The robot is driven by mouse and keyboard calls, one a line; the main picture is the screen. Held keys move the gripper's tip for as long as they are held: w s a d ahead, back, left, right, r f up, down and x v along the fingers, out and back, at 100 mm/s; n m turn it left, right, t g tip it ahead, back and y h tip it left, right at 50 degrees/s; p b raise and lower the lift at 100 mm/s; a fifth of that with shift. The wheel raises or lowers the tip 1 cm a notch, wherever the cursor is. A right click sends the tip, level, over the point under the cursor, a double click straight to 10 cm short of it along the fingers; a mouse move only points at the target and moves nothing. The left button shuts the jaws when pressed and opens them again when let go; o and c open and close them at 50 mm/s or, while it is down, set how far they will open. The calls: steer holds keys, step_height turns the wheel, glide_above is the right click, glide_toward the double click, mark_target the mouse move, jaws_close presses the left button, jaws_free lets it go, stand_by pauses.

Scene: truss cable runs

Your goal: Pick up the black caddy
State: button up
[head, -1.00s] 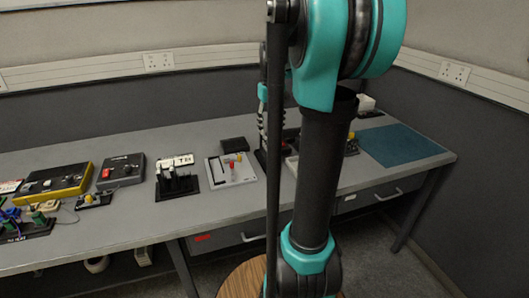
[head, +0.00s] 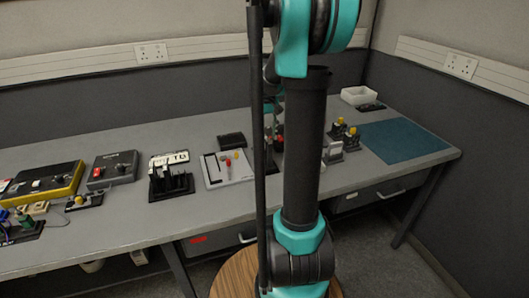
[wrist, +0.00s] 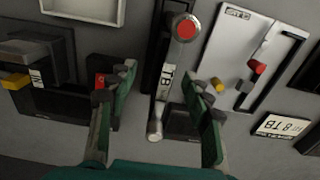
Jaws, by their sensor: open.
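My gripper (wrist: 162,95) is open in the wrist view, its two green fingers with dark tips spread apart. Beside the left finger is a black piece with a red tab (wrist: 101,81). Further left is a black piece with a yellow tab (wrist: 37,78). I cannot tell which dark piece is the black caddy. Nothing is visibly held. In the head view my arm hides the gripper and much of this spot.
A pale panel (head: 212,181) with red and yellow knobs lies beside a black rack (head: 175,183) with upright slots. A white tray (head: 355,97) stands at the back right. A blue mat (head: 400,141) lies clear on the grey bench (head: 120,225). Yellow-topped pieces (head: 342,130) stand near the mat.

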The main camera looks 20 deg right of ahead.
mark_target(265, 146)
steer(key=shift+a+f, duration=0.15)
steer(key=shift+f, duration=1.2)
steer(key=shift+a+f, duration=0.15)
steer(key=shift+f, duration=1.15)
steer(key=shift+s, duration=0.1)
jaws_close()
